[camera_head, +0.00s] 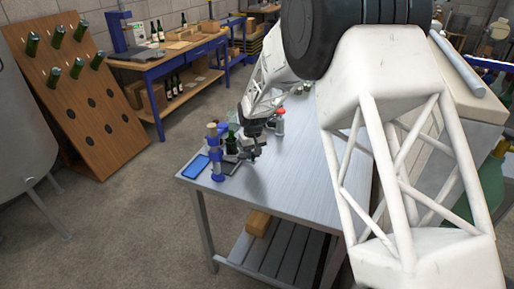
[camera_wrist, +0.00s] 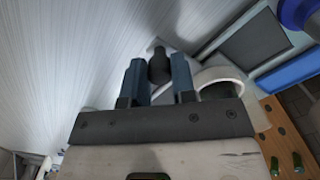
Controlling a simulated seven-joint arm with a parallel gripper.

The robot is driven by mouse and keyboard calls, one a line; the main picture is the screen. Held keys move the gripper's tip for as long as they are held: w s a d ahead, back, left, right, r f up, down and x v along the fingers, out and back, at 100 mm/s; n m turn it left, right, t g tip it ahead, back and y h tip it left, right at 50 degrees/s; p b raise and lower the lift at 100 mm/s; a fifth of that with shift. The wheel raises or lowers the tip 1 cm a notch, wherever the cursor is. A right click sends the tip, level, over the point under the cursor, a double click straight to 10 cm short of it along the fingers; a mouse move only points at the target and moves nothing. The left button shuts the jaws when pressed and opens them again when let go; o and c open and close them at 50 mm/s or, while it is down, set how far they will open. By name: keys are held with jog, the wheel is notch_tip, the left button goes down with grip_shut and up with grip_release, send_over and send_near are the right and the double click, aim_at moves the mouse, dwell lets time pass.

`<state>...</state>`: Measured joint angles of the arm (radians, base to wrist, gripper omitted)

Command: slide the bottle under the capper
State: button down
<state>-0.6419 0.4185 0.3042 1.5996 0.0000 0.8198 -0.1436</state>
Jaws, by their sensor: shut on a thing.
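The capper (camera_head: 215,152), a slim column with blue parts and a bronze-coloured top, stands near the table's left end. A dark green bottle (camera_head: 231,144) is upright just right of it. My gripper (camera_head: 243,148) is low over the table, at the bottle's right side. In the wrist view my gripper's two blue fingers (camera_wrist: 158,82) are shut on a dark, narrow part of the bottle (camera_wrist: 158,65). A blue part of the capper (camera_wrist: 298,13) shows at the upper right there. The bottle's lower part is hidden in the wrist view.
A blue mat (camera_head: 195,167) lies at the table's left edge, beside a dark plate (camera_wrist: 257,43). A red-topped item (camera_head: 280,120) stands behind my gripper. The table top (camera_head: 290,175) is clear in front and to the right.

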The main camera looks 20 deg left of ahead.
jog(key=shift+s, duration=0.65)
jog(key=c, duration=0.9)
grip_release()
jog(key=shift+r, duration=0.2)
jog(key=shift+r, duration=3.75)
jog(key=shift+c, duration=0.2)
